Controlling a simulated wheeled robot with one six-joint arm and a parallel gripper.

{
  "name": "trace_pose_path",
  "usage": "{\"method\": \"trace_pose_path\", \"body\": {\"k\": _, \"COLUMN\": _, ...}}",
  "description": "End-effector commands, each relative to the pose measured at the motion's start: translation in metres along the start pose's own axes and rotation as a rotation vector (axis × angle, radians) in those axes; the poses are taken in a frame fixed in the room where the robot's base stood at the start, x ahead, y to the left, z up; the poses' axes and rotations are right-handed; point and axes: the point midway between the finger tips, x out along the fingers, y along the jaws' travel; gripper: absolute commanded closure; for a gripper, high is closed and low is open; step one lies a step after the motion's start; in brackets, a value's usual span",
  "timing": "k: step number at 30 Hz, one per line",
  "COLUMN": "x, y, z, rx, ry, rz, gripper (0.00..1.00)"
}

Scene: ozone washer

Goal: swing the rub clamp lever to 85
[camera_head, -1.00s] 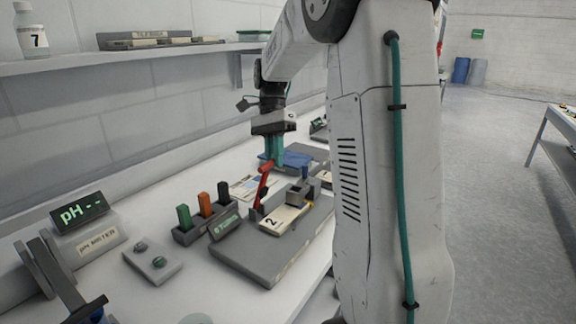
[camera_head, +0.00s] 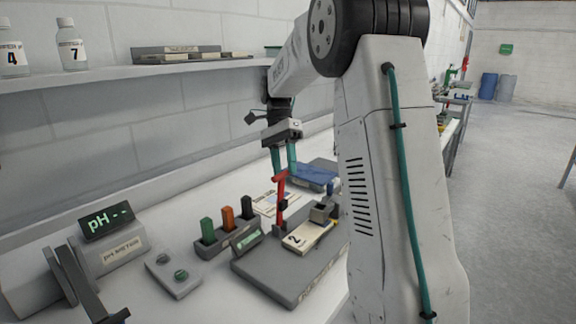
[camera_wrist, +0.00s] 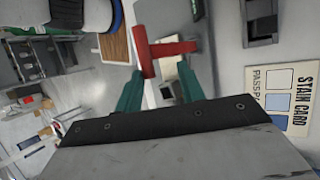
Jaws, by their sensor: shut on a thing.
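The rub clamp lever (camera_head: 281,196) is a red arm with a short crossbar at its top. It stands nearly upright at the back left of the grey base plate (camera_head: 270,276). My gripper (camera_head: 284,168) has two teal fingers and is shut on the lever's top from above. In the wrist view, the red crossbar (camera_wrist: 172,48) lies at the tips of the fingers of my gripper (camera_wrist: 160,72), which stand apart across it. A pale block marked 2 (camera_head: 308,238) lies on the plate beside the lever. The lever's foot is small and partly hidden.
A rack with green, orange and dark blocks (camera_head: 226,242) stands left of the plate. A pH meter (camera_head: 108,222) and a small plate with two round pieces (camera_head: 173,274) are farther left. A stain card (camera_wrist: 284,97) lies near the lever. A shelf (camera_head: 160,69) runs along the wall.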

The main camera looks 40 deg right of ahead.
Motion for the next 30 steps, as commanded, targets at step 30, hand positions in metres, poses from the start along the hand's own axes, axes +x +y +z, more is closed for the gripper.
{"method": "trace_pose_path", "body": {"k": 30, "x": -0.034, "y": -0.004, "z": -0.002, "rx": -0.001, "ry": -0.001, "rz": -0.019, "gripper": 0.64}}
